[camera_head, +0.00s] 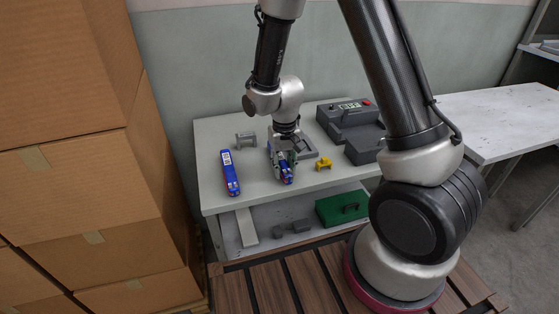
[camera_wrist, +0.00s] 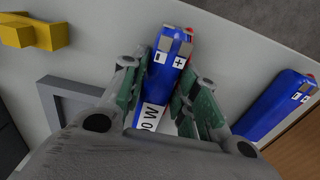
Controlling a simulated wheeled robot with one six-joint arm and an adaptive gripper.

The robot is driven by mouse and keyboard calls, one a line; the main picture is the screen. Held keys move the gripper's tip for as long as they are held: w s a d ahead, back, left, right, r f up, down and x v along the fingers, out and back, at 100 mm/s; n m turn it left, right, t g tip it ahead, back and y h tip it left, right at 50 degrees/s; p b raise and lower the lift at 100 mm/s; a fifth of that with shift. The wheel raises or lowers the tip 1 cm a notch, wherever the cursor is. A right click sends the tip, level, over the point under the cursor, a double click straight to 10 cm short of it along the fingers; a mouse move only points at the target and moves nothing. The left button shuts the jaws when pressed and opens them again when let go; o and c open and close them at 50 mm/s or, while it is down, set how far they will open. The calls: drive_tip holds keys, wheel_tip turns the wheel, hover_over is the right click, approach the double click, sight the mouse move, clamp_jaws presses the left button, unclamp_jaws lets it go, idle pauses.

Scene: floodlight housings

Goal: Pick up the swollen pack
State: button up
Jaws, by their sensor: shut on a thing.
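A blue pack (camera_head: 287,174) with a white label and red corners is between the fingers of my gripper (camera_head: 284,160), over the pale table. In the wrist view the same pack (camera_wrist: 176,45) shows its end with plus and minus marks, and the green-padded fingers of my gripper (camera_wrist: 162,88) are shut on its two sides. I cannot tell whether it touches the table. A second blue pack (camera_head: 230,174) lies flat at the left of the table; it also shows at the right of the wrist view (camera_wrist: 275,104). Swelling is not clear on either pack.
On the table (camera_head: 213,143) stand a grey bracket (camera_head: 246,139), a yellow block (camera_head: 323,163), a grey frame (camera_wrist: 82,94) beside my gripper and a dark grey device (camera_head: 350,118). A green case (camera_head: 342,207) sits on the lower shelf. Cardboard boxes (camera_head: 75,190) stack at left.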

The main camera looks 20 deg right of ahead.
wheel_tip(320, 180, up, 10)
drive_tip(key=shift+r, duration=0.1)
idle(0.4)
idle(0.4)
